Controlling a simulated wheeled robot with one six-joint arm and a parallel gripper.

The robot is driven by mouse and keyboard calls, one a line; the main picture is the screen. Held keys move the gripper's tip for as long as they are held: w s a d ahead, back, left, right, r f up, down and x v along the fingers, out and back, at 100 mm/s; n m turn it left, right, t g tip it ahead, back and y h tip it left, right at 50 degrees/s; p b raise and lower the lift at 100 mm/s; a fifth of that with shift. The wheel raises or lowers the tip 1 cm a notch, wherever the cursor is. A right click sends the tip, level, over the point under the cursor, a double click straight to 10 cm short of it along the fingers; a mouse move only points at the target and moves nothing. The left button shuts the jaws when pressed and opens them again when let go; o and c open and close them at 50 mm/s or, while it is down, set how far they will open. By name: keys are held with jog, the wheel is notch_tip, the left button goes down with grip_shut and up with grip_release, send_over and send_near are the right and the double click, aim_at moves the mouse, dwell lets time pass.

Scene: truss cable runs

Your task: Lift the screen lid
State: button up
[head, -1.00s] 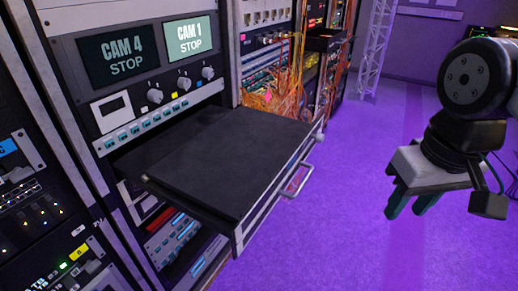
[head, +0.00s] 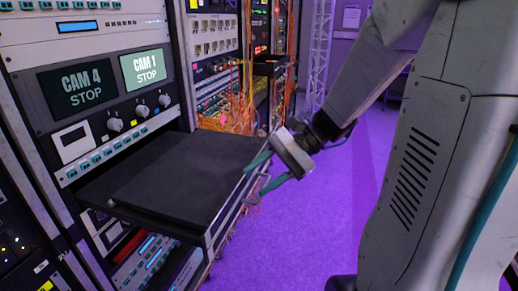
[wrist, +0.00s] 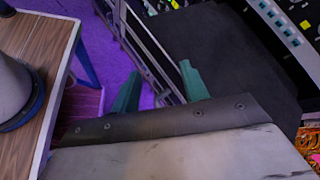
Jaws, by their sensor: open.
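The black flat screen lid (head: 180,172) lies closed and level on the drawer (head: 222,228) pulled out of the rack. It also shows as a dark panel in the wrist view (wrist: 235,45). My gripper (head: 257,177) is open, its teal fingers pointing at the drawer's front edge near the lid's right side. In the wrist view my gripper's two fingers (wrist: 158,88) are spread, with the drawer's front side (wrist: 155,50) showing beyond and between them. No grip on the lid shows. Whether a fingertip touches the edge, I cannot tell. The drawer handle is partly hidden by the fingers.
Orange cables (head: 232,110) hang from the rack just behind the drawer. A wood-topped table (wrist: 45,45) stands at left in the wrist view. The purple floor (head: 290,235) before the drawer is clear.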

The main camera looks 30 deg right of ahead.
jog(key=w+d+f+m+t, duration=0.2)
jog(key=w+d+m+t, duration=0.3)
jog(key=d, duration=0.5)
jog(key=w+d+f+m+t, duration=0.2)
jog(key=d+f+m+t, duration=0.1)
jog(key=d+m+t, duration=0.5)
jog(key=w+a+g, duration=0.1)
jog(key=w+a, duration=0.2)
jog(key=w, duration=0.3)
jog(key=shift+a+n+h, duration=0.15)
jog(key=shift+n+h, duration=0.15)
jog(key=shift+h, duration=0.1)
jog(key=shift+w+r, duration=0.1)
grip_shut()
